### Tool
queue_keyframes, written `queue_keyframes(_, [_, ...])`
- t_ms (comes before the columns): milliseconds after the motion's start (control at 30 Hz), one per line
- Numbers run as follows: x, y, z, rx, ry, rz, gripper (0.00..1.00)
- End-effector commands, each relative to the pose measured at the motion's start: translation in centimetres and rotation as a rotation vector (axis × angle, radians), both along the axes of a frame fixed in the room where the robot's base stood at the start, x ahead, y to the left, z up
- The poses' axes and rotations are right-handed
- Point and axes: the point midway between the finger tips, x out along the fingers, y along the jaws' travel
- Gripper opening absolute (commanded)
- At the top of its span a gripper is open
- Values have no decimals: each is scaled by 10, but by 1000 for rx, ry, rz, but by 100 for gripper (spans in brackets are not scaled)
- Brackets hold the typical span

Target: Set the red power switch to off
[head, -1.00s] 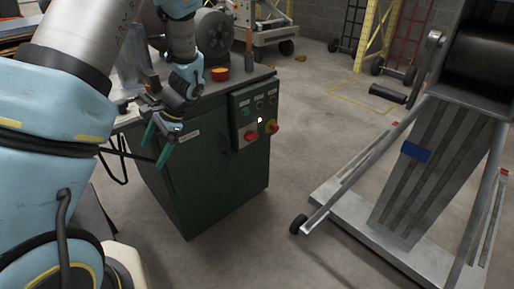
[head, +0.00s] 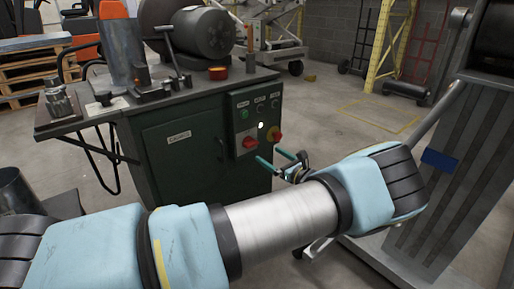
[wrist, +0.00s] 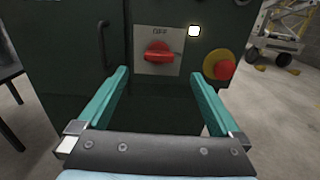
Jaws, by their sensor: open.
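The red power switch (head: 250,142) is a red knob on a pale plate, low on the control panel of the dark green cabinet. In the wrist view the red switch (wrist: 157,52) lies roughly sideways, with "OFF" lettered above it. My gripper (head: 270,158) is just in front of the panel, to the lower right of the switch in the head view. In the wrist view my gripper (wrist: 158,85) has its two teal fingers spread wide, with the switch above and between their tips. Nothing is between the fingers, and they look apart from the switch.
A red mushroom button on a yellow base (wrist: 219,66) sits right of the switch, near the right finger. The cabinet's dark handle (wrist: 105,42) is on the left. A grey stand (head: 420,210) is at right. Floor shows between cabinet and stand.

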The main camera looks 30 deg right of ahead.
Motion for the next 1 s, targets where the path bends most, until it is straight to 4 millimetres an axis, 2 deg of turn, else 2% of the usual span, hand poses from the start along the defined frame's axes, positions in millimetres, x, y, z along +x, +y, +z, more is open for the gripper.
queue_keyframes(300, [59,13,-1,-2,1,5,100])
queue_keyframes(500, [85,18,0,-3,1,3,100])
queue_keyframes(667, [94,19,0,-4,2,3,100])
queue_keyframes(933, [95,20,0,-4,2,2,100])
queue_keyframes(1000, [95,20,0,-4,2,2,93])
